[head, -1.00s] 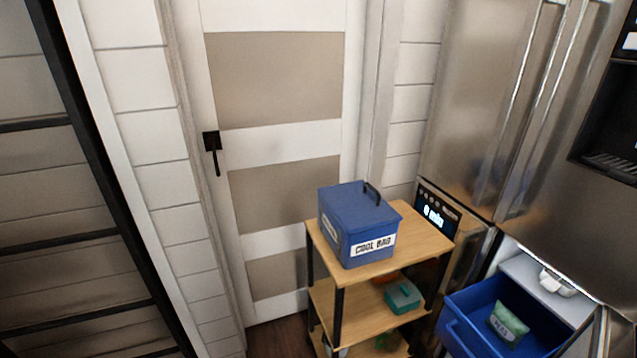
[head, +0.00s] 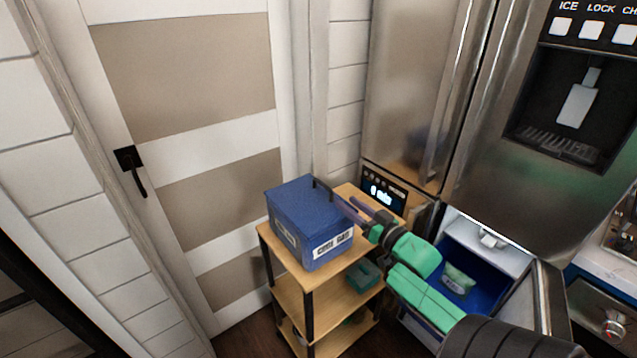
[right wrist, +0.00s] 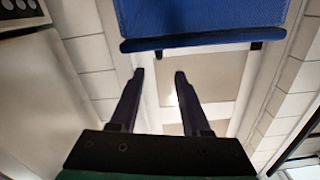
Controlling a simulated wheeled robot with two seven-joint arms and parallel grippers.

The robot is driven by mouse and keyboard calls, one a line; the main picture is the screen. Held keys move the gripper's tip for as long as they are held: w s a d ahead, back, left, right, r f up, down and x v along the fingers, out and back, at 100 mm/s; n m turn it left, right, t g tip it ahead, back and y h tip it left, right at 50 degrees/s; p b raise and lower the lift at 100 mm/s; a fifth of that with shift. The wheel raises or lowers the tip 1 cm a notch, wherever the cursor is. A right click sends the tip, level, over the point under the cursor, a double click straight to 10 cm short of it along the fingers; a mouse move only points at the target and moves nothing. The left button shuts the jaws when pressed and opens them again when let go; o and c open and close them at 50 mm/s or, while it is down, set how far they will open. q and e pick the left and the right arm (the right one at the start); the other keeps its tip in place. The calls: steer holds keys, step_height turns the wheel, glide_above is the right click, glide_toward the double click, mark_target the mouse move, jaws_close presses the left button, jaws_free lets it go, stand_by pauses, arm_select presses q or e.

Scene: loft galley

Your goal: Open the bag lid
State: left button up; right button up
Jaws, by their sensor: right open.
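The blue cool bag (head: 300,232) stands upright on the top shelf of a wooden cart, its flat lid (head: 300,194) closed. In the right wrist view the two dark fingers (right wrist: 160,74) are spread apart below the blue bag (right wrist: 200,16), whose edge crosses the top. Whether a finger touches the handle cannot be told. My left gripper is out of view.
The wooden cart (head: 345,259) has lower shelves with a teal container (head: 363,275). A steel fridge (head: 405,100) rises behind and right. An open blue drawer (head: 472,300) with a green packet (head: 459,281) lies below my right arm. A white door (head: 200,140) is behind the cart.

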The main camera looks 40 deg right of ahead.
mark_target(316, 180)
steer(key=w, duration=1.2)
steer(key=shift+d+f, duration=0.15)
steer(key=shift+f, duration=0.05)
steer(key=shift+s, duration=0.1)
steer(key=shift+c, duration=0.4)
jaws_close()
